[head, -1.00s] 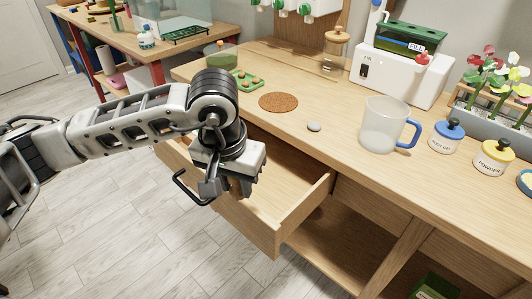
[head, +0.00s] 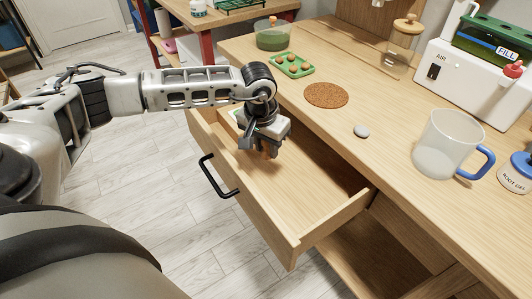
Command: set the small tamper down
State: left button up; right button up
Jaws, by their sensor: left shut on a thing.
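My left gripper (head: 266,146) hangs pointing down inside the open drawer's outline, toward its back left part. It is shut on a small brown, wood-coloured thing (head: 268,153), which I take to be the small tamper. Most of it is hidden by the fingers, and I cannot tell whether its lower end touches the drawer floor. The open wooden drawer (head: 291,195) has a black bar handle (head: 218,177) on its front. My right gripper is not in view.
On the bench top stand a cork mat (head: 326,95), a grey pebble (head: 361,131), a green tray (head: 292,65) with several brown balls and a clear jug (head: 446,145) with a blue handle. The drawer's front right part is bare.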

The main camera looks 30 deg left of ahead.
aim_at(266, 165)
pick_arm(q)
jog(key=shift+w+a+f, duration=0.25)
jog(key=shift+w+f, duration=0.05)
jog(key=shift+f, duration=0.2)
jog(key=shift+w+a+f, duration=0.2)
jog(key=shift+w+f, duration=0.1)
jog(key=shift+f, duration=0.15)
jog(key=shift+w+f, duration=0.1)
jog(key=shift+f, duration=1.5)
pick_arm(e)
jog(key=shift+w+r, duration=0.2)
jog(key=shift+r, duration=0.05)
pick_arm(q)
jog(key=shift+f, duration=0.2)
jog(key=o, duration=1)
jog(key=shift+c, duration=0.2)
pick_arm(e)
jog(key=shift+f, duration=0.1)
